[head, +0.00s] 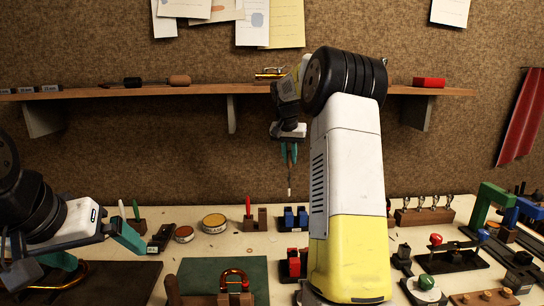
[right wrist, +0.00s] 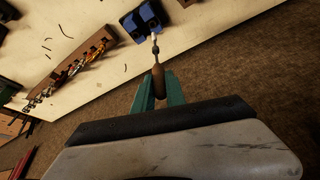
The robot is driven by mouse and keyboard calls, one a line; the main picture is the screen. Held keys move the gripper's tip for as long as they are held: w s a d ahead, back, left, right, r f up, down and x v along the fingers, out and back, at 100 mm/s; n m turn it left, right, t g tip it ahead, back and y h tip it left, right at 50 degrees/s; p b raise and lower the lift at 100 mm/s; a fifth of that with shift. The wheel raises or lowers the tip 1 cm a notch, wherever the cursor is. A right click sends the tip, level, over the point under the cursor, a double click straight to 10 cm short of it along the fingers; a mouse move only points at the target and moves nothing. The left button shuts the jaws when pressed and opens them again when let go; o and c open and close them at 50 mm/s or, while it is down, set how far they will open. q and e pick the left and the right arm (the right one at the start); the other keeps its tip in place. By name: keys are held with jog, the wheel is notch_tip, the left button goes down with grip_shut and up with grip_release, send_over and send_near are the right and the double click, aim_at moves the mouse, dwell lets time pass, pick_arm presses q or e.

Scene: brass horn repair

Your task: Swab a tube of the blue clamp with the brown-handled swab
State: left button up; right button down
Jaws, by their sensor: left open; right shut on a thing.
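The blue clamp (head: 289,217) stands near the middle of the bench, with blue blocks on a dark base. It also shows at the top of the right wrist view (right wrist: 141,20). My right gripper (head: 289,160) is shut on the brown-handled swab (right wrist: 158,80) above the bench. The swab hangs roughly upright with its pale tip (head: 290,190) pointing down, above the blue clamp and apart from it in the head view. In the right wrist view the tip overlaps the clamp's edge; I cannot tell the depth there. My left gripper (head: 105,254) is open and empty at the left.
A red clamp (head: 294,264) stands in front of the blue one, partly beside my right arm. A wooden block with a red tool (head: 249,212) is left of the blue clamp. Round tins (head: 214,222) and a green mat (head: 205,272) lie further left. A shelf (head: 200,90) runs behind.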

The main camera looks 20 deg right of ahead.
aim_at(289, 179)
jog(key=shift+f, duration=2.1)
jog(key=shift+f, duration=3)
jog(key=shift+r, duration=0.2)
jog(key=shift+r, duration=1.85)
jog(key=shift+f, duration=0.1)
jog(key=shift+f, duration=1.95)
jog(key=shift+r, duration=0.1)
